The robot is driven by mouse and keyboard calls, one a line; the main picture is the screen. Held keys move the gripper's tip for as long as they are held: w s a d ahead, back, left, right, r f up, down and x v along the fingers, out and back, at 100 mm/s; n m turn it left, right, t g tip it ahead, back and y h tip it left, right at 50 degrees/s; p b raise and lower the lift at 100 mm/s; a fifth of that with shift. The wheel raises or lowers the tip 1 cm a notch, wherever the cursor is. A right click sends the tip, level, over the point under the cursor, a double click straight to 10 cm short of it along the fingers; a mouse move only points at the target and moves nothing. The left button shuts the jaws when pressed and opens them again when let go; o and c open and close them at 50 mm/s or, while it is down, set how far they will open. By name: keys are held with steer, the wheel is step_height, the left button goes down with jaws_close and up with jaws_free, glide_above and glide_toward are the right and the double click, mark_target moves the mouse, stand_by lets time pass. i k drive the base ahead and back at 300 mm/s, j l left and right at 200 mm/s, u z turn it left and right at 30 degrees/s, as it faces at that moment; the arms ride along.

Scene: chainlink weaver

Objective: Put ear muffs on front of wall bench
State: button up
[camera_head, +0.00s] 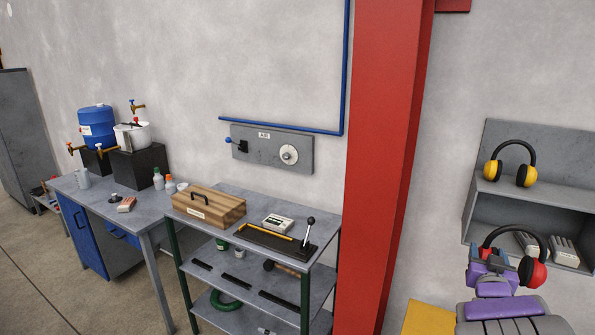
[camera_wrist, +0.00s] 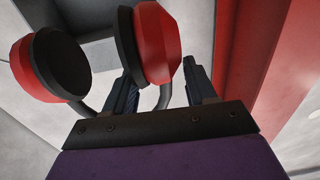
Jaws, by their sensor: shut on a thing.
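Red and black ear muffs (camera_head: 534,274) are at the lower right of the head view, in front of a grey wall shelf. My purple gripper (camera_head: 490,257) is shut on them. In the wrist view the ear muffs (camera_wrist: 157,42) show two red cups with black pads, and one cup is by the fingers of my gripper (camera_wrist: 163,85). A grey-topped bench (camera_head: 93,202) with blue drawers stands along the wall at left. A metal shelf bench (camera_head: 325,248) with green legs stands nearer, left of the red column.
Yellow ear muffs (camera_head: 510,170) sit on the grey wall shelf (camera_head: 560,199), with pale boxes inside it. The red column (camera_head: 385,150) rises between that shelf and the benches. A wooden box (camera_head: 208,207), a white box and a lever occupy the metal bench top.

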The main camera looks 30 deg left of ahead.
mark_target(139, 214)
steer(key=u, duration=1.55)
steer(key=i+j+u, duration=0.1)
steer(key=u, duration=1.5)
steer(key=i+l, duration=0.25)
steer(key=i, duration=0.25)
steer(key=i+l, duration=0.3)
steer(key=i, duration=0.2)
steer(key=i+l+u, duration=0.1)
steer(key=i+l, duration=0.15)
steer(key=i, duration=0.2)
steer(key=i+l, duration=0.1)
steer(key=i, duration=1.45)
steer(key=i+z, duration=0.15)
steer(key=i, duration=0.25)
steer(key=i+j+z, duration=0.15)
steer(key=i, duration=0.3)
steer(key=i+j+z, duration=0.15)
steer(key=i, duration=0.25)
steer(key=z, duration=3.25)
steer(key=i+j, duration=0.1)
steer(key=j, duration=0.2)
steer(key=i+j+z, duration=0.1)
steer(key=j, duration=0.2)
